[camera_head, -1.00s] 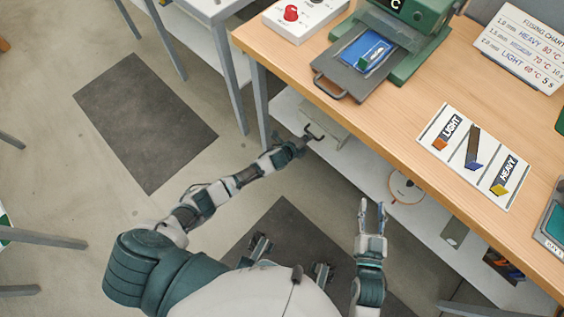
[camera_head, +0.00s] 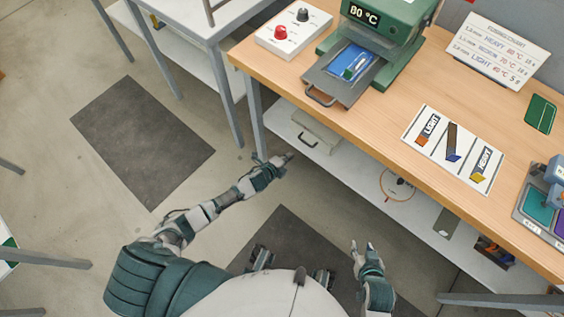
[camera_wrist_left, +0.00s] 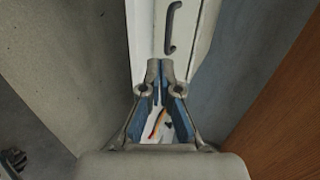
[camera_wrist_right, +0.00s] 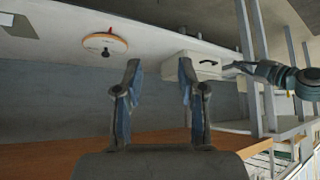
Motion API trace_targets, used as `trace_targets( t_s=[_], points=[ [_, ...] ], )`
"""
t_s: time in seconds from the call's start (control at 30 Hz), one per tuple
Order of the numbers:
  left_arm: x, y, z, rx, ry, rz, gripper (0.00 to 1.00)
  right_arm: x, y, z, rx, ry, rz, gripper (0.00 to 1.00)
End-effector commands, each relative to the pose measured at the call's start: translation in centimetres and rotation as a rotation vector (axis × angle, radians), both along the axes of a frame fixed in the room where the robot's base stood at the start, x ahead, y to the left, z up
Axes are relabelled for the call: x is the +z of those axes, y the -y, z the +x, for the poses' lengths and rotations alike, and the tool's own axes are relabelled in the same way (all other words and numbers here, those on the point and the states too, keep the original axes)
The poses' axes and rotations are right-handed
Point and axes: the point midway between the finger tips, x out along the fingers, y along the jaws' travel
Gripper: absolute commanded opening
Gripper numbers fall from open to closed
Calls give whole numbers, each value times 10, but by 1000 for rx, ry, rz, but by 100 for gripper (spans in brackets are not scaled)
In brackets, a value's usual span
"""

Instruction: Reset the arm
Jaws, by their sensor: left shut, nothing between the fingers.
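My left gripper (camera_head: 287,158) is shut and empty beside the lower shelf, near the table's left leg. In the left wrist view its fingertips (camera_wrist_left: 160,66) meet, with a pale box and its dark handle beyond them. My right gripper (camera_head: 363,248) is in front of the table, lower than its top, above the dark floor mat. In the right wrist view its fingers (camera_wrist_right: 160,72) are apart with nothing between them. My left arm reaches out forward; my right arm is bent close to my body.
On the wooden table (camera_head: 400,100) stand a green press (camera_head: 400,35), a control box (camera_head: 300,30), a strip card (camera_head: 452,148) and a chart (camera_head: 500,50). The lower shelf (camera_head: 350,165) holds a handled box (camera_head: 316,130) and a round disc (camera_head: 397,186). Floor left is clear.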

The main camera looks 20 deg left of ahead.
Motion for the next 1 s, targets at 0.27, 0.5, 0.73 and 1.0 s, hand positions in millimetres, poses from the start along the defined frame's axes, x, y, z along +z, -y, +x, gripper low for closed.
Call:
trace_targets(
  t_s=[0.27, 0.5, 0.73, 1.0],
  points=[
    [15, -9, -25, 0, -1, 1, 0, -10, 14, -38, -11, -206, -49, 40],
    [15, -10, -31, 12, -12, -11, 0, -15, 16, -44, -12, -240, -57, 40],
    [-23, -24, -112, 376, -316, -285, 0, -76, 16, -46, -10, -325, -76, 40],
    [-85, -49, -308, 1110, -790, -630, 0, -177, 27, -93, -7, -474, -109, 40]
  ],
)
